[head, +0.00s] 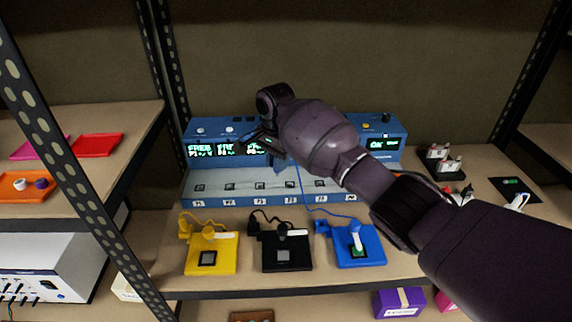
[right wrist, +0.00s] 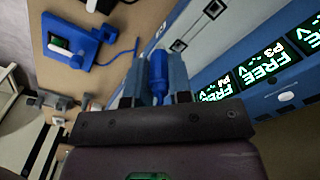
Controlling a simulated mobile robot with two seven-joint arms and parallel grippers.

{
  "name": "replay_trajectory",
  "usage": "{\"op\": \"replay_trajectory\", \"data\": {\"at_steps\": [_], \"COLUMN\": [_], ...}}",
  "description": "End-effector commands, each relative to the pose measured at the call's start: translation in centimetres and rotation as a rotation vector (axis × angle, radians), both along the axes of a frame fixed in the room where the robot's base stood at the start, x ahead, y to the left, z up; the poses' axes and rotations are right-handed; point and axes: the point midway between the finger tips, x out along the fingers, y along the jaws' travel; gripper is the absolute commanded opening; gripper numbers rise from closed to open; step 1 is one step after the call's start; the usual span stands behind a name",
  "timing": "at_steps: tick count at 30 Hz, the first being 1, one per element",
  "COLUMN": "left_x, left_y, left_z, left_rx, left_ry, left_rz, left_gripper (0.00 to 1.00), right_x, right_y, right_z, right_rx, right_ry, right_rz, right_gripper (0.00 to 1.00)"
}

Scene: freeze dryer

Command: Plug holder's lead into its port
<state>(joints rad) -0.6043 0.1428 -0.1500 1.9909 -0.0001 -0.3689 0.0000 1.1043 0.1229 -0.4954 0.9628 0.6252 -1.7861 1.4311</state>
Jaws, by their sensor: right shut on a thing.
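The blue holder (head: 372,254) sits on the bench in front of the blue unit (head: 230,187), with a white-topped vial in it. Its thin blue lead (head: 301,185) runs up to my right gripper (head: 279,163). In the right wrist view, the gripper (right wrist: 158,62) is shut on the lead's blue plug (right wrist: 158,75), and the blue holder (right wrist: 82,42) lies at upper left. The plug is held above the unit's port ledge, near the row of square ports (right wrist: 178,46), apparently clear of them. My forearm hides part of the unit and the hand. My left gripper is out of view.
A yellow holder (head: 226,258) and a black holder (head: 300,258) stand left of the blue one with their own leads. Lit displays (head: 199,149) read FREE. A black rack (head: 439,168) stands at right; shelf posts flank the bench.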

Motion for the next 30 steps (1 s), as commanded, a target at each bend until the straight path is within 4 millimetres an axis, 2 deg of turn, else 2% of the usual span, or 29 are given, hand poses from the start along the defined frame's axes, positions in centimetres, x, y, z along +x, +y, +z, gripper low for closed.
{"op": "replay_trajectory", "data": {"at_steps": [18, 30], "left_x": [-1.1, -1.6], "left_y": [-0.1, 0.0], "left_z": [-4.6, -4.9], "left_rx": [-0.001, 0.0], "left_ry": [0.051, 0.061], "left_rz": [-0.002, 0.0], "left_gripper": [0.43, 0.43], "right_x": [2.6, 2.8], "right_y": [5.3, 5.8], "right_z": [-0.5, 0.0], "right_rx": [0.001, 0.001], "right_ry": [0.005, 0.001], "right_rz": [0.001, 0.0], "right_gripper": [0.0, 0.0]}}
